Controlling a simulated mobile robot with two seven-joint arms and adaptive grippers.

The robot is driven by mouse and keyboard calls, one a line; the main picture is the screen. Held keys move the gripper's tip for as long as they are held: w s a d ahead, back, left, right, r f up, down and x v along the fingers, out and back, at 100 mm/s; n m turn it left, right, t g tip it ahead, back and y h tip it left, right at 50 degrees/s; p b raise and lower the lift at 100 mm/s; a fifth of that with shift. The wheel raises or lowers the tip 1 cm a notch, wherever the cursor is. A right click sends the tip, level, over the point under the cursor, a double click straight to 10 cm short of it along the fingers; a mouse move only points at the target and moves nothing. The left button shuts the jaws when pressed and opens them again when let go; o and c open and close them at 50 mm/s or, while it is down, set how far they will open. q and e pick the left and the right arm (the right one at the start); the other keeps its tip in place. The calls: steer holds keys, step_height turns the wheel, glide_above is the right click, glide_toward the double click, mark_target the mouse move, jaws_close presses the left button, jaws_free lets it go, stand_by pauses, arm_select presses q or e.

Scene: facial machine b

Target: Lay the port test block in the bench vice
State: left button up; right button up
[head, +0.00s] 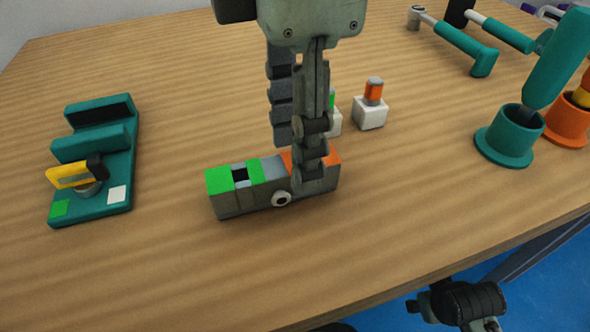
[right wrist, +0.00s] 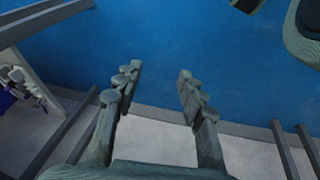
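The port test block (head: 236,202) is a long grey block lying on the table in the head view. It has a green end with a dark square opening, an orange end and a round port on its near side. The bench vice (head: 120,190) is teal, with two raised jaws and a yellow lever, and stands apart to the left with its slot empty. My left gripper (head: 298,160) points down at the block's orange end, fingers apart, one overlapping the block; contact is unclear. My right gripper (right wrist: 155,85) is open and empty over the floor, below the table edge.
Two white cubes, one with an orange top (head: 370,112) and one with a green top, stand behind the block. A teal cup (head: 505,142) and an orange cup (head: 568,122) hold tools at the right. Teal-handled tools (head: 455,42) lie behind. The table between vice and block is clear.

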arm_select(q)
steer(key=shift+f, duration=0.3)
arm_select(e)
steer(key=shift+v, duration=0.85)
arm_select(q)
steer(key=shift+c, duration=0.9)
arm_select(e)
steer(key=shift+d, duration=0.2)
arm_select(q)
steer(key=c, duration=0.7)
steer(key=shift+r, duration=0.15)
jaws_close()
arm_select(e)
steer(key=shift+r, duration=0.1)
arm_select(q)
step_height(320, 180, up, 8)
steer(key=p, duration=0.4)
arm_select(e)
step_height(320, 180, up, 4)
steer(key=shift+r, duration=0.15)
